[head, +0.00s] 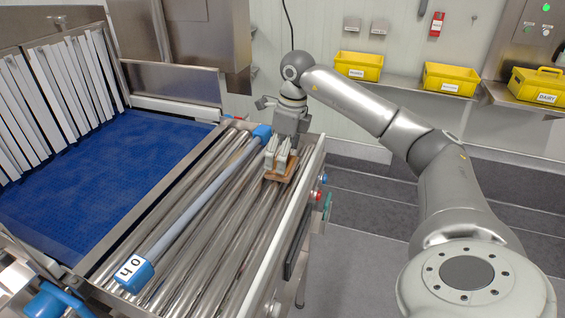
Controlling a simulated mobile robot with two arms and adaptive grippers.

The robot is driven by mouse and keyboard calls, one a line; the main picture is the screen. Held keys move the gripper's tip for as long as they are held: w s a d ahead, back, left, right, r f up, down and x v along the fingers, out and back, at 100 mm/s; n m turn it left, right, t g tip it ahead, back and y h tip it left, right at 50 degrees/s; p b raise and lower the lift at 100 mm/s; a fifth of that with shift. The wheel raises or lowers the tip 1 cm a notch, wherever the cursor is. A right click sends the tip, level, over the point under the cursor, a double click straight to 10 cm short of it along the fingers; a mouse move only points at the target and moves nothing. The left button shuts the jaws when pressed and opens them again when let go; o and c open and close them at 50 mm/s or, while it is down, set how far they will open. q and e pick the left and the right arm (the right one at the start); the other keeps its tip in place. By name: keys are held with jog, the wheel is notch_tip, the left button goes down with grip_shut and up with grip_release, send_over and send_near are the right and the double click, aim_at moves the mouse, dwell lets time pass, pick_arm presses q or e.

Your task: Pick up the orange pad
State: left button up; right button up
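The orange pad (285,174), a small brown-orange block, lies on the metal rollers near the right rail of the conveyor. My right gripper (276,157) points down at it, with its pale fingers right at the pad and hiding part of its top. The fingers look slightly apart, but I cannot tell whether they grip the pad or only stand over it. My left gripper does not show.
A grey bar with blue ends (200,196) lies along the rollers, left of the pad. A blue belt (100,180) leads to a strip curtain (55,95). Yellow bins (451,78) stand on wall shelves. Buttons (319,194) sit on the conveyor's right side.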

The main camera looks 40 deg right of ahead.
jog(key=c, duration=1.1)
jog(key=shift+r, duration=0.1)
jog(key=shift+r, duration=0.4)
notch_tip(320, 180, up, 2)
jog(key=shift+r, duration=0.2)
jog(key=s+a+r, duration=0.2)
jog(key=a+r, duration=0.1)
jog(key=a, duration=0.1)
jog(key=s+a+r, duration=0.5)
jog(key=a+r, duration=0.1)
jog(key=a, duration=0.1)
jog(key=shift+s+a+r+b, duration=0.3)
jog(key=shift+s+a+r, duration=0.05)
jog(key=shift+s, duration=0.05)
